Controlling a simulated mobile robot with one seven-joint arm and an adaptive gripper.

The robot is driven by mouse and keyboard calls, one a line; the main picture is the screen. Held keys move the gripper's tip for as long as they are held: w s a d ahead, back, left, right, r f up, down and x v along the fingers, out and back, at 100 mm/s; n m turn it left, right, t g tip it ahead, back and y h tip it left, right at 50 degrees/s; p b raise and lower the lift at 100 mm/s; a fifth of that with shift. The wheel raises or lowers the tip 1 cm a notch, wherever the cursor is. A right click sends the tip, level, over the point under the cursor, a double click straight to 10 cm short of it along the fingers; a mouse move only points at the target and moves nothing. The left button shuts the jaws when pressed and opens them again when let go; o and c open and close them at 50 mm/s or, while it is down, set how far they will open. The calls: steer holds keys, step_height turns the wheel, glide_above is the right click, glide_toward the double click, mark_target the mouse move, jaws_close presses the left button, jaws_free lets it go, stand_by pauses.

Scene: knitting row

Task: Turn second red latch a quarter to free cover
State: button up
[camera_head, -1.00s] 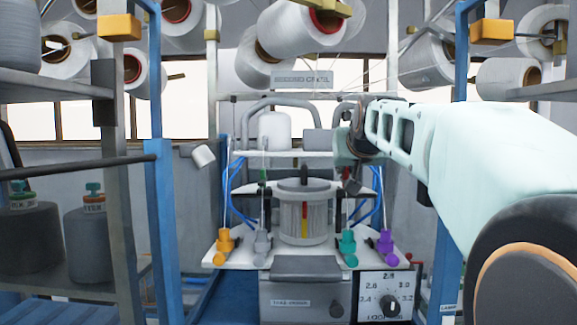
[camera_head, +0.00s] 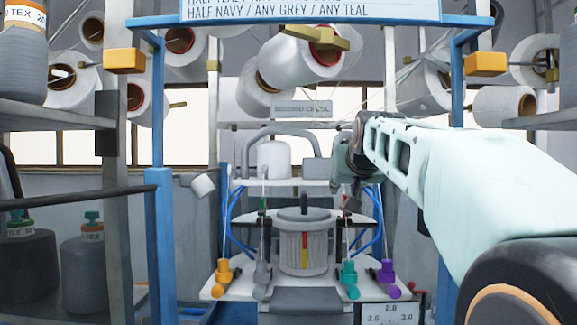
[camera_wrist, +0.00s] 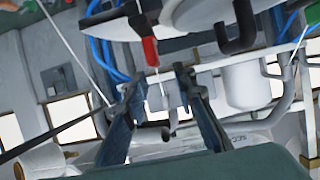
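A red latch (camera_wrist: 150,52) with a dark stem shows in the wrist view, just beyond my fingertips. It hangs beside a white round part (camera_wrist: 190,14). My gripper (camera_wrist: 158,78) is open, its two dark fingers apart with nothing between them; I cannot tell whether either touches the latch. In the head view my gripper (camera_head: 346,184) is above the right side of the white machine, and a small red part (camera_head: 344,202) shows just under it. I cannot tell which part is the cover.
A ribbed cylinder (camera_head: 303,250) stands in the middle of the machine.

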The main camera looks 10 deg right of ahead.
mark_target(346, 195)
steer(key=shift+r, duration=3.8)
